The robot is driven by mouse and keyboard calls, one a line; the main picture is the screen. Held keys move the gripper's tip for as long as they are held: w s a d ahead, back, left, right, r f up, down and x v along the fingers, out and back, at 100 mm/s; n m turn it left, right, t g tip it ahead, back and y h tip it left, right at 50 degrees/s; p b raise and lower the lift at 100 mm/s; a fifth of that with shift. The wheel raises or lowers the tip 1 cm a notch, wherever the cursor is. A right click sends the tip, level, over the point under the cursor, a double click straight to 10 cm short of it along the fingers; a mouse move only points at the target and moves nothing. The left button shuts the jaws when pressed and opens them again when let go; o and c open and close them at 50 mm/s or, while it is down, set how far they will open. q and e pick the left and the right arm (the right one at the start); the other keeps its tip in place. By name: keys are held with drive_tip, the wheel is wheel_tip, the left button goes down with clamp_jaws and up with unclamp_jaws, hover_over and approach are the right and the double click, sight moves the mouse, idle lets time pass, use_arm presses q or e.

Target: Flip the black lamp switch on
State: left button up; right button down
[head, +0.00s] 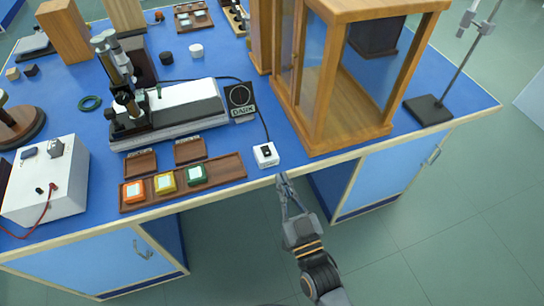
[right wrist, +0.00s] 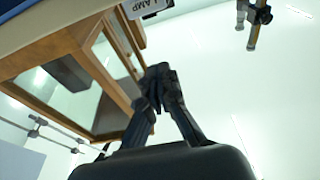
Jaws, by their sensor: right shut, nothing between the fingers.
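The lamp switch is a small white box (head: 265,155) with a black rocker (head: 266,151) on top. It sits near the front edge of the blue bench, with a black cable running back from it. A white box with the letters "AMP" (right wrist: 145,7) shows at the top of the right wrist view, cut off by the frame. My right gripper (head: 281,181) is just in front of the bench edge, close to the switch box and apart from it. In the right wrist view its fingers (right wrist: 160,75) are together and empty. My left gripper is in neither view.
A wood-framed glass case (head: 322,135) stands right of the switch. A wooden tray (head: 228,173) with orange, yellow and green blocks lies to its left. The spectrometer (head: 190,105) and a black "DARK" sign (head: 240,98) stand behind. Floor is clear in front.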

drive_tip(key=shift+r, duration=0.1)
wheel_tip(320, 180, up, 2)
drive_tip(key=p, duration=0.2)
hover_over(266, 151)
drive_tip(key=s, duration=0.3)
drive_tip(key=shift+w+d+r, duration=0.2)
drive_tip(key=shift+d, duration=0.25)
wheel_tip(266, 151, down, 3)
drive_tip(key=shift+s, duration=0.15)
drive_tip(key=shift+s+d+f, duration=0.1)
drive_tip(key=shift+s+f, duration=0.05)
drive_tip(key=shift+f, duration=0.5)
